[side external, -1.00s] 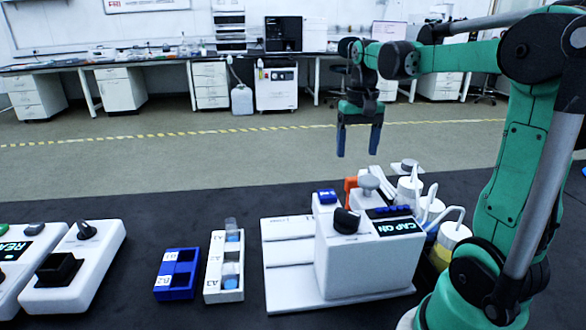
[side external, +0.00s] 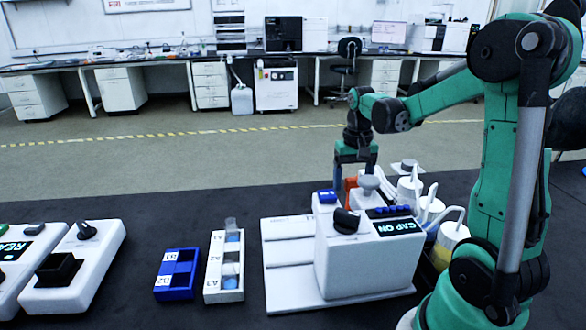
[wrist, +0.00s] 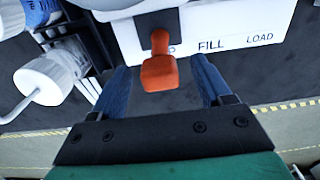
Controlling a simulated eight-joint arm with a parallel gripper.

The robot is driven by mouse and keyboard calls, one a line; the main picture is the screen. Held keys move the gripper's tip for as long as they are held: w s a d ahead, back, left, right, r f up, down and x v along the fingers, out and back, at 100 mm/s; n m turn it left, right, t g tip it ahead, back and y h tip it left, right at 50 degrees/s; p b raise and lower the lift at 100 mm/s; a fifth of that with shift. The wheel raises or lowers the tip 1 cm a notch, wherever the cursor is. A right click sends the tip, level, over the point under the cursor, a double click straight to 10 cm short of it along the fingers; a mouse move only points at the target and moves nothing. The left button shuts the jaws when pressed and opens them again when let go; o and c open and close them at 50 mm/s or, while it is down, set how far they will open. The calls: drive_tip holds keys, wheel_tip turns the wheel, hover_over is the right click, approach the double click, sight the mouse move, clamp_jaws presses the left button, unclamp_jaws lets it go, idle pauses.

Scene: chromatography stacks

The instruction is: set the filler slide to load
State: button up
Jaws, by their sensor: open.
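The filler slide is an orange handle (wrist: 159,72) on the white filler machine (side external: 350,262). In the wrist view it stands at the left part of a label strip (wrist: 262,38), over a partly hidden label, left of the words FILL and LOAD. In the side view the orange handle (side external: 350,184) is partly hidden by my gripper (side external: 355,170). In the wrist view my gripper (wrist: 162,66) is open, with one blue finger on each side of the handle and a gap on both sides. The machine's display (side external: 400,228) reads CAP ON.
White bottles with tubes (side external: 430,208) stand right of the machine, close to my arm. A grey round knob (side external: 369,182) sits on top, beside the handle. A blue rack (side external: 176,274) and a white rack (side external: 224,266) stand to the left. The space behind the machine is open.

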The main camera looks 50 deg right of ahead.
clamp_jaws()
idle(1.3)
